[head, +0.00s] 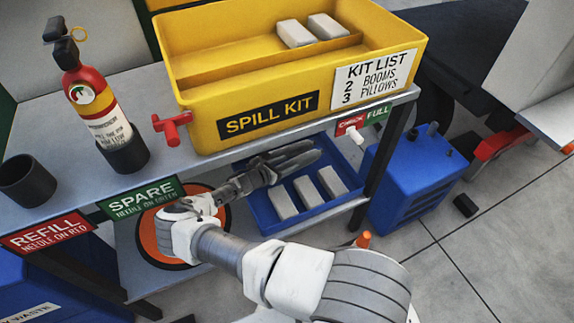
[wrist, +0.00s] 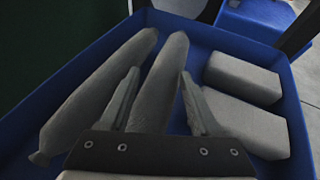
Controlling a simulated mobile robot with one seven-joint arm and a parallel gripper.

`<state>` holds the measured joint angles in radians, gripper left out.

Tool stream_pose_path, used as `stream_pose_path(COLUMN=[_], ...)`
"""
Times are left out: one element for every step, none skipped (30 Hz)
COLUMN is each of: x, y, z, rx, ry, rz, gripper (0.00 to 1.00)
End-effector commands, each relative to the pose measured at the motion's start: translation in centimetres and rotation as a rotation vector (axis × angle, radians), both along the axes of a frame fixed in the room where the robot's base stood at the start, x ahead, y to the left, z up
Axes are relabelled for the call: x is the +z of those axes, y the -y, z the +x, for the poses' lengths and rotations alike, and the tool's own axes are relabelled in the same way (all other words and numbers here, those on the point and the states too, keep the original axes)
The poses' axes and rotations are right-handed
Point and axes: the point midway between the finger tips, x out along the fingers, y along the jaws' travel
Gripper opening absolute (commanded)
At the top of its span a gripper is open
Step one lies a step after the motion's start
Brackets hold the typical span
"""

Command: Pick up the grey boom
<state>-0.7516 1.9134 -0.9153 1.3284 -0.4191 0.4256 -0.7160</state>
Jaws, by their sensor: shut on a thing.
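Two long grey booms lie side by side in a blue tray (head: 262,212) on the lower shelf. In the wrist view, my gripper (wrist: 158,100) has one finger on each side of the boom nearer the pillows (wrist: 163,75) and is shut on it. The other boom (wrist: 100,97) lies to its left, close by and outside the jaws. In the head view, my gripper (head: 258,172) reaches over the tray's left end and hides the near ends of the booms. The held boom (head: 300,161) appears to be still within the tray.
Several grey pillows (head: 308,192) lie in the tray beside the booms. The upper shelf, with a yellow spill kit bin (head: 205,128), a fire extinguisher (head: 104,120) and a dark cup (head: 27,183), is close above. A shelf post (head: 386,150) and blue container (head: 420,175) stand right.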

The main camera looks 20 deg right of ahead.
Motion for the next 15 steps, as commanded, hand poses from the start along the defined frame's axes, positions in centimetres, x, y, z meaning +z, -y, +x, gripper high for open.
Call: stream_pose_path(x=[1.5,2.1,2.8,2.9,3.2,3.8,4.2,4.6,5.2,5.6,6.0,6.4,6.8,7.1,7.5], y=[0.0,0.0,0.0,0.3,0.6,1.0,1.4,1.7,2.2,2.5,2.8,3.3,3.6,3.9,4.3], z=[0.0,0.0,0.1,-0.6,-1.1,-1.7,-2.3,-2.8,-3.6,-4.1,-4.7,-5.4,-5.9,-6.4,-7.1], rx=[-0.002,-0.002,-0.001,-0.001,0.0,-0.001,-0.002,0.0,-0.001,-0.001,0.0,-0.001,0.0,0.0,0.0], ry=[0.002,0.002,0.003,-0.002,-0.002,-0.003,-0.003,-0.002,-0.003,-0.002,-0.002,-0.002,-0.002,-0.002,-0.002], rz=[0.0,0.0,-0.001,-0.004,-0.005,-0.006,-0.007,-0.006,-0.008,-0.009,-0.008,-0.009,-0.009,-0.007,-0.009], gripper=[0.0,0.0,0.0,0.0,0.0,0.0,0.0,0.0,0.0,0.0,0.0,0.0,0.0,0.0,0.0])
